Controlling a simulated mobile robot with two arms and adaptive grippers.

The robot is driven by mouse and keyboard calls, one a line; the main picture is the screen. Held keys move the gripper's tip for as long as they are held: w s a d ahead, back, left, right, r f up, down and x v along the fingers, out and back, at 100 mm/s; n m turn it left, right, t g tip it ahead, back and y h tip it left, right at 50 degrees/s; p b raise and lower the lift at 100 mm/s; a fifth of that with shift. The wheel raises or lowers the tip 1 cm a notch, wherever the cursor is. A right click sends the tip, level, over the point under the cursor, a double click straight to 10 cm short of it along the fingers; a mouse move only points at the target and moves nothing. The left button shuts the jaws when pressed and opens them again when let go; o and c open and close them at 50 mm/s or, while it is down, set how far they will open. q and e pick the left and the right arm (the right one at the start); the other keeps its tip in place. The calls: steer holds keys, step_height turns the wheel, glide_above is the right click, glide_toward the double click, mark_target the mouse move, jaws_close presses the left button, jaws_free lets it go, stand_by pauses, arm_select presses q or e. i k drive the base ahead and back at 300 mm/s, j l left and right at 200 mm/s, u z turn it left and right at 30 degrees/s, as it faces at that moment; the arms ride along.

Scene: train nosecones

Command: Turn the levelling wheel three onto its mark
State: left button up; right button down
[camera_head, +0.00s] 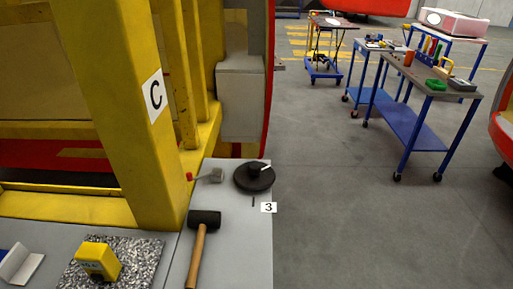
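The levelling wheel three (254,177) is a black disc with a hub and a short white pointer. It sits on the grey ledge at the foot of the yellow frame. The white pointer reaches right and slightly up from the hub. A short dark mark (253,202) is on the ledge just below the wheel, with a white label "3" (268,207) to its right. The pointer and the mark lie in different directions from the hub. Neither of my grippers shows in the head view.
A mallet (203,229) lies on the ledge near the wheel, with a red-tipped lever (205,176) left of it. A yellow device (98,261) sits on a speckled plate. The yellow post (130,110) marked C rises at left. Open floor and blue carts (411,120) are right.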

mark_target(254, 175)
steer(key=k+u, duration=0.15)
steer(key=u, duration=0.2)
steer(key=k+u, duration=0.2)
steer(key=u, duration=0.15)
steer(key=k+u, duration=0.15)
steer(key=u, duration=0.2)
